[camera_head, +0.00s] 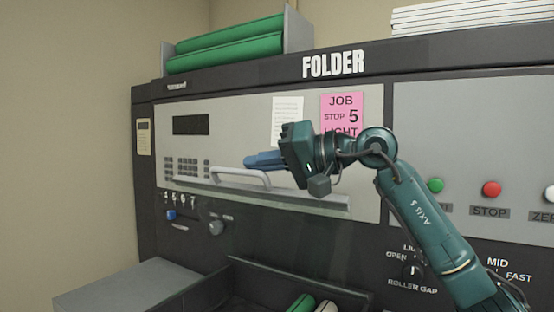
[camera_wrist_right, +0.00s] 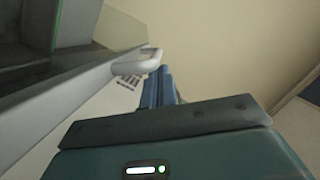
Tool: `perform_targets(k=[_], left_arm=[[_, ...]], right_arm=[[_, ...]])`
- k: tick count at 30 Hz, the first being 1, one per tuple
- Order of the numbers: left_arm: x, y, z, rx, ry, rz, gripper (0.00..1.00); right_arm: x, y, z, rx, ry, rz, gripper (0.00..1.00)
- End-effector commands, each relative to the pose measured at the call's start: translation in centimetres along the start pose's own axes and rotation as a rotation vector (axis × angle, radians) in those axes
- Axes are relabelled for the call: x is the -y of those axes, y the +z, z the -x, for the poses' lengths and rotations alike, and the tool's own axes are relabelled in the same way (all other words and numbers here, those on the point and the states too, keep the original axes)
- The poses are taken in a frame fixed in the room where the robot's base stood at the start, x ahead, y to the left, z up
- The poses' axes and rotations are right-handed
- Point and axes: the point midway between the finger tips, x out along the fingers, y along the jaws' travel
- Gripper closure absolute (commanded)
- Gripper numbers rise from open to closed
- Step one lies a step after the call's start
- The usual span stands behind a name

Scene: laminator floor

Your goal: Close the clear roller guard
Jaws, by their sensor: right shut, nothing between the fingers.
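The roller guard shows in the head view as a pale bar (camera_head: 310,201) along the lower front of the machine; its clear pane is hard to make out against the grey panel. A white loop handle (camera_head: 262,175) sits on it toward the left. My right gripper (camera_head: 248,160) has its blue fingers shut and empty, pointing left just above and beside the handle. In the wrist view the handle (camera_wrist_right: 138,62) lies just left of the fingers (camera_wrist_right: 162,78), and the guard's bar (camera_wrist_right: 62,98) runs to the lower left. Contact and the guard's exact angle cannot be told.
Green rolls (camera_head: 225,45) lie on top of the machine. A pink job card (camera_head: 342,105) hangs behind my right arm. Green and red buttons (camera_head: 491,189) and a roller gap knob (camera_head: 412,270) are at right. An open dark tray (camera_head: 250,275) juts out below.

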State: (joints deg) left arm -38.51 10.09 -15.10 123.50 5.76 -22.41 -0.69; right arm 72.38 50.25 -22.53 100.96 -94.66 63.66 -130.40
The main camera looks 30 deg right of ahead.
Motion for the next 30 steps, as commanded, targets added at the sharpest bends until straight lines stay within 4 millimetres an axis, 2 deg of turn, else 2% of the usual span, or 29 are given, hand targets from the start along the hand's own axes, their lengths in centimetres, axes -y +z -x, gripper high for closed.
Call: perform_targets(k=[1,6,9,15,18,21,30], left_arm=[[0.2,1.1,-0.6,-0.005,0.002,0.012,0.33],[0.6,2.5,-1.6,-0.024,0.009,0.057,0.33],[0.9,2.2,-0.3,-0.086,-0.011,0.049,0.33],[1.8,2.0,1.1,-0.193,-0.042,0.010,0.33],[2.1,2.0,1.4,-0.235,-0.052,-0.015,0.33],[1.7,3.3,-0.1,-0.211,-0.035,-0.058,0.33],[1.1,5.4,-2.3,-0.174,-0.012,-0.137,0.33]], right_arm=[[-0.3,2.1,-0.4,0.000,0.022,0.099,1.00],[-0.2,7.7,-1.9,0.002,0.059,0.255,1.00],[-0.4,11.0,-2.7,0.000,0.080,0.345,1.00],[-1.6,16.9,-4.1,0.000,0.121,0.508,1.00],[-2.4,19.2,-4.7,-0.001,0.139,0.577,1.00],[-3.1,21.1,-5.2,0.000,0.154,0.634,1.00],[-4.5,24.2,-6.0,0.000,0.182,0.738,1.00]])
